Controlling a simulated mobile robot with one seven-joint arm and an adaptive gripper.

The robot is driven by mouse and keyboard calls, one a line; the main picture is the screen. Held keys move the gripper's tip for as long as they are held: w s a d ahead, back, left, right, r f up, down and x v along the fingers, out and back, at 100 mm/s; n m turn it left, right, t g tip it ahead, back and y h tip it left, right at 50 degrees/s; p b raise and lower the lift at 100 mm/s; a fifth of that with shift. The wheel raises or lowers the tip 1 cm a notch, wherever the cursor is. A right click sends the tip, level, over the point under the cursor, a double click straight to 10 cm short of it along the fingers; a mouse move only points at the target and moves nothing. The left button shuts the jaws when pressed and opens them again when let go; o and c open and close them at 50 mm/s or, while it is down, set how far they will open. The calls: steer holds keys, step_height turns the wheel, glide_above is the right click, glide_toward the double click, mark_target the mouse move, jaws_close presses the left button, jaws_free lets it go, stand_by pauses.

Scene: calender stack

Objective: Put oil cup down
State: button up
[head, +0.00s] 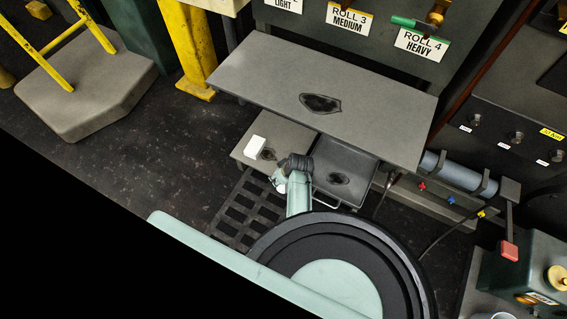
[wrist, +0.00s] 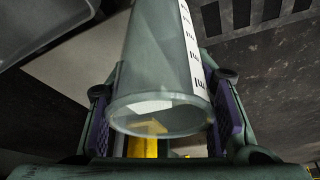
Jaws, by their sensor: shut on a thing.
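The oil cup (wrist: 160,60) is a clear, greenish cylinder with a white graduated strip down its right side. It fills the middle of the wrist view, its round rim towards the camera. My gripper (wrist: 162,118) is shut on it, with a purple pad on each side of the wall. In the head view my gripper (head: 280,182) is small and partly hidden by my own arm. It is over the low grey surface below the large shelf. The cup cannot be made out clearly there. Whether its far end touches anything is hidden.
The large grey shelf (head: 270,70) overhangs behind, mostly bare. A slotted floor grate (head: 238,212) lies in front.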

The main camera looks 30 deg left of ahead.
steer(key=shift+s+d, duration=0.25)
steer(key=shift+s, duration=0.3)
